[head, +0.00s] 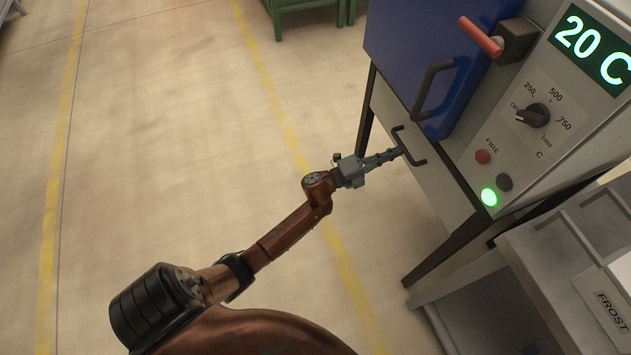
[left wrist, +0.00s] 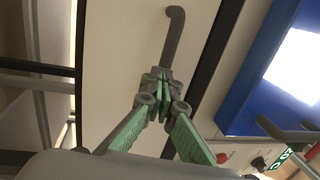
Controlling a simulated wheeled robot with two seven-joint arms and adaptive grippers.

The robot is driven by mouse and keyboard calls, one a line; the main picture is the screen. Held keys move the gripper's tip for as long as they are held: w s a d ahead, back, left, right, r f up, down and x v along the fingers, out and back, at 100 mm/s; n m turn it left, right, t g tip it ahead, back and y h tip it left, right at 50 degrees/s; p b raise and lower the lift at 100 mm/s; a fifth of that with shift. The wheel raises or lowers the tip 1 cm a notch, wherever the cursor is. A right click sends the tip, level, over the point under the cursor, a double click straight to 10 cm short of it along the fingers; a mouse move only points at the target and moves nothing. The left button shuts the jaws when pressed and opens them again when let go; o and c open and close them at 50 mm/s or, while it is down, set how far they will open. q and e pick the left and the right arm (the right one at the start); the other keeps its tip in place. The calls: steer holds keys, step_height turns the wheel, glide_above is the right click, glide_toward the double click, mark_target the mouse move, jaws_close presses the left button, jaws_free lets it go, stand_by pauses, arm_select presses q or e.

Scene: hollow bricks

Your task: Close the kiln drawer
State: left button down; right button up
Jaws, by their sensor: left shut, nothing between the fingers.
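The kiln drawer (head: 437,185) is a pale panel under the blue kiln door, with a dark bar handle (head: 417,160). My left gripper (head: 398,152) is shut and empty, with its fingertips at the handle's middle. In the left wrist view the shut fingertips (left wrist: 161,80) overlap the lower part of the handle (left wrist: 174,35), in front of the pale drawer front (left wrist: 120,50). Whether they touch the handle I cannot tell. How far the drawer stands out is not clear. My right gripper is not in view.
The kiln's blue door (head: 420,55) has its own dark handle (head: 431,90) above the drawer. The control panel (head: 535,115) shows 20 C and a lit green lamp (head: 489,197). A grey shelf unit (head: 545,265) stands at the lower right. The floor to the left is clear.

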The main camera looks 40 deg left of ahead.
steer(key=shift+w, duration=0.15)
